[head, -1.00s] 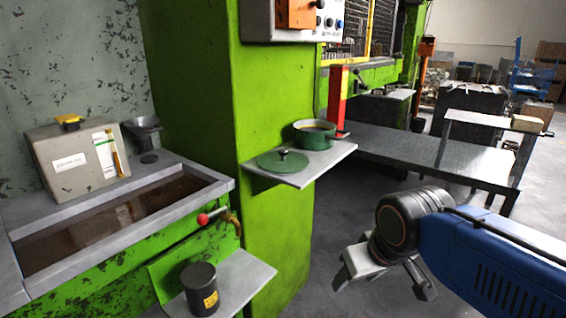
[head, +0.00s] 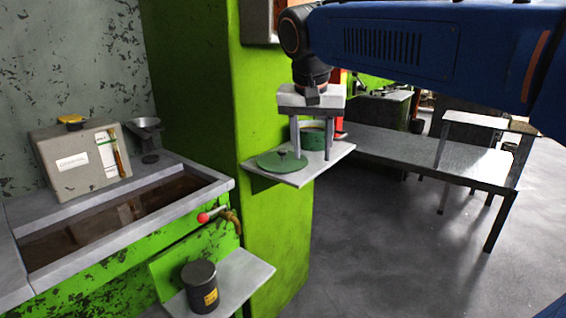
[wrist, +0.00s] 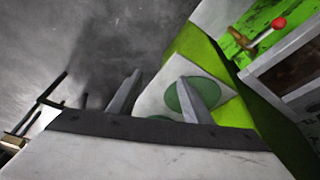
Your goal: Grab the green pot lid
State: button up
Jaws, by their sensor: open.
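The green pot lid (head: 278,162) lies flat on a small grey shelf (head: 302,178) fixed to the green press column. Its dark knob sits at its centre. The green pot (head: 312,136) stands behind it to the right, partly hidden by my fingers. My gripper (head: 312,156) points down in front of the pot, fingers apart and empty, at the lid's right in the head view. In the wrist view one finger of my gripper (wrist: 160,88) overlaps the lid (wrist: 184,97) and hides its middle. A sliver of green at the gripper's base may be the pot.
A lower shelf holds a dark can (head: 199,286). A red-knobbed lever (head: 204,217) sticks out beside a trough (head: 110,215). A grey table (head: 430,155) stands at right. Open floor (head: 390,250) lies in front.

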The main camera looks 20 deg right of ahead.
jog(key=w+a+r+m+h, duration=0.2)
jog(key=w+a+r+m, duration=0.3)
jog(key=w+a+r, duration=0.45)
jog(key=m, duration=0.1)
send_near(282, 150)
jog(key=shift+g, duration=0.3)
jog(key=x, duration=0.8)
jog(key=shift+w+d+f, duration=0.1)
jog(key=shift+w, duration=0.35)
grip_shut()
